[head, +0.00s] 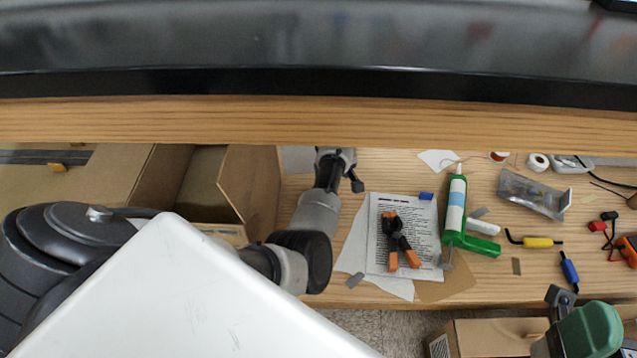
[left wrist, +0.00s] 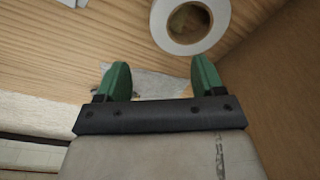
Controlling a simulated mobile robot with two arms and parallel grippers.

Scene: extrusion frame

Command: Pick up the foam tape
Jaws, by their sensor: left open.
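A white tape roll with a brown core, likely the foam tape (left wrist: 221,14), lies flat on the wooden bench in the left wrist view, cut by the top edge. It is just beyond my left gripper (left wrist: 160,68), nearer the right finger and apart from both. The left gripper is open and empty, its green fingers spread over a grey patch. In the head view the left arm reaches under the shelf edge, which hides the fingers and that roll. A green part, probably my right gripper (head: 588,328), shows at the lower right; its jaws cannot be made out.
A wooden shelf edge (head: 320,122) crosses above the bench. A cardboard box (head: 250,185) stands left of my left arm; a cardboard wall (left wrist: 280,85) is close right of the roll. Clamp (head: 397,240), green tube (head: 456,207) and another small white roll (head: 538,162) lie rightward.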

